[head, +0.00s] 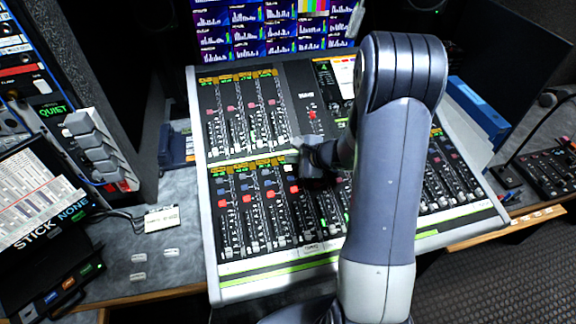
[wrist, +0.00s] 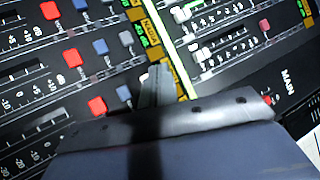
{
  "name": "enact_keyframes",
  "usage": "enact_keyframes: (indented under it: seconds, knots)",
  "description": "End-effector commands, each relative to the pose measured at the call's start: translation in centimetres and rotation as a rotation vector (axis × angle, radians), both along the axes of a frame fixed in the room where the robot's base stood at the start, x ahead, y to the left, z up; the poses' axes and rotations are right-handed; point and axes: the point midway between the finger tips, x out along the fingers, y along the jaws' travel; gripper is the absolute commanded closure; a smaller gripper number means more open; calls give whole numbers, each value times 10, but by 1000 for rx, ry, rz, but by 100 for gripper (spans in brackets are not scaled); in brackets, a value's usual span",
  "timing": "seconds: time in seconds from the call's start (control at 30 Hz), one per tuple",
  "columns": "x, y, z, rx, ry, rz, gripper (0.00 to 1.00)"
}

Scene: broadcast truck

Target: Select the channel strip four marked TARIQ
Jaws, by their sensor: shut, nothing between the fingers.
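The mixing console (head: 270,287) fills the middle of the head view, with an upper and a lower bank of strips. Amber name labels (head: 268,162) top the lower left strips, too small to read as TARIQ. The fourth strip there shows a red button (head: 294,190), close below my gripper (head: 298,144). In the wrist view my gripper (wrist: 156,76) is shut and empty over the strip tops beside the amber labels (wrist: 151,28). A red button (wrist: 97,105) and a blue button (wrist: 123,93) lie left of the fingertips. Whether they touch the panel I cannot tell.
Level-meter screens (head: 260,28) stand behind the console. A rack with grey switches (head: 95,140) is at left, and a small panel (head: 545,172) sits at right. My arm hides the console's centre right. The desk at left (head: 180,240) holds small white tags.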

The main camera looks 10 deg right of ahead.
Motion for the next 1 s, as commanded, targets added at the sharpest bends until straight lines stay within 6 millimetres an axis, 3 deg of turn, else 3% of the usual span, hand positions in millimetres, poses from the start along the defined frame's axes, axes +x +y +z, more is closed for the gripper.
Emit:
enact_keyframes:
  seconds: [0.3,1.0]
  knots:
    - [-4,0,33,0,-1,0,100]
    - [-4,0,31,0,1,0,100]
